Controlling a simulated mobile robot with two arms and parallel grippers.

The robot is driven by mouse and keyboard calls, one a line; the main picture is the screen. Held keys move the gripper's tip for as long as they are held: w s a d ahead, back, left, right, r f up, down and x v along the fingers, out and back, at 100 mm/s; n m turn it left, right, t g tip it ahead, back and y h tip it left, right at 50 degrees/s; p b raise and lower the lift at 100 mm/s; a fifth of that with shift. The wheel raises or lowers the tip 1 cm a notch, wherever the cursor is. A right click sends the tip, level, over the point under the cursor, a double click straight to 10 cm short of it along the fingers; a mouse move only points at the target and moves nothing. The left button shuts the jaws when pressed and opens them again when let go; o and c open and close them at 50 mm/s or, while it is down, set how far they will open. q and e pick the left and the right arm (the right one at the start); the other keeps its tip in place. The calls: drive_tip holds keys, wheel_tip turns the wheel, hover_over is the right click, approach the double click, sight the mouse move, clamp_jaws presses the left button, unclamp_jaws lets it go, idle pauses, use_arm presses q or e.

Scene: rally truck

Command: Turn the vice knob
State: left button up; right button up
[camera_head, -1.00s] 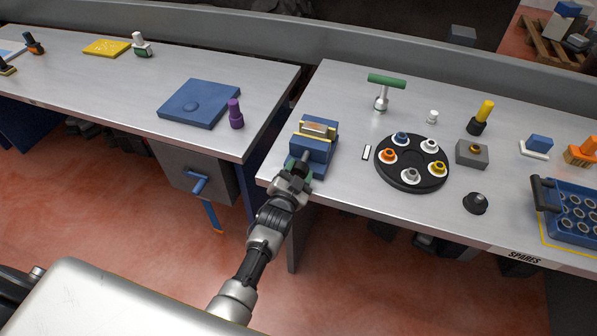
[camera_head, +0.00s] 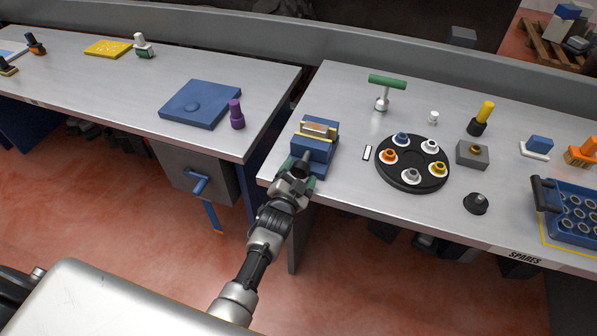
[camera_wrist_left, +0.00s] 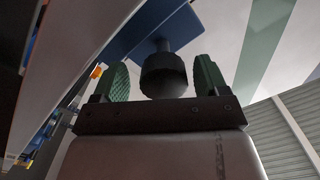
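The blue vice (camera_head: 314,148) stands at the left front corner of the right-hand bench, with a tan block (camera_head: 318,127) between its jaws. Its dark knob (camera_wrist_left: 163,75) faces my left gripper. My left gripper (camera_head: 298,176) is at the front of the vice. In the left wrist view the green-padded fingers of my left gripper (camera_wrist_left: 161,80) stand apart on either side of the knob, with a gap visible on each side. In the head view the gripper partly hides the knob. My right gripper is not in view.
A black round tray (camera_head: 408,183) with several coloured pieces lies right of the vice, past a small white-and-black tag (camera_head: 367,152). A green-handled tool (camera_head: 385,90) stands behind. A gap separates this bench from the left one, which holds a blue plate (camera_head: 199,104) and a purple piece (camera_head: 236,114).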

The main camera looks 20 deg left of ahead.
use_arm(q)
drive_tip(key=shift+r, duration=0.15)
drive_tip(key=shift+w, duration=0.1)
drive_tip(key=s+b, duration=0.1)
drive_tip(key=s, duration=1)
drive_tip(key=shift+a, duration=0.15)
drive_tip(key=shift+w, duration=0.1)
idle(0.4)
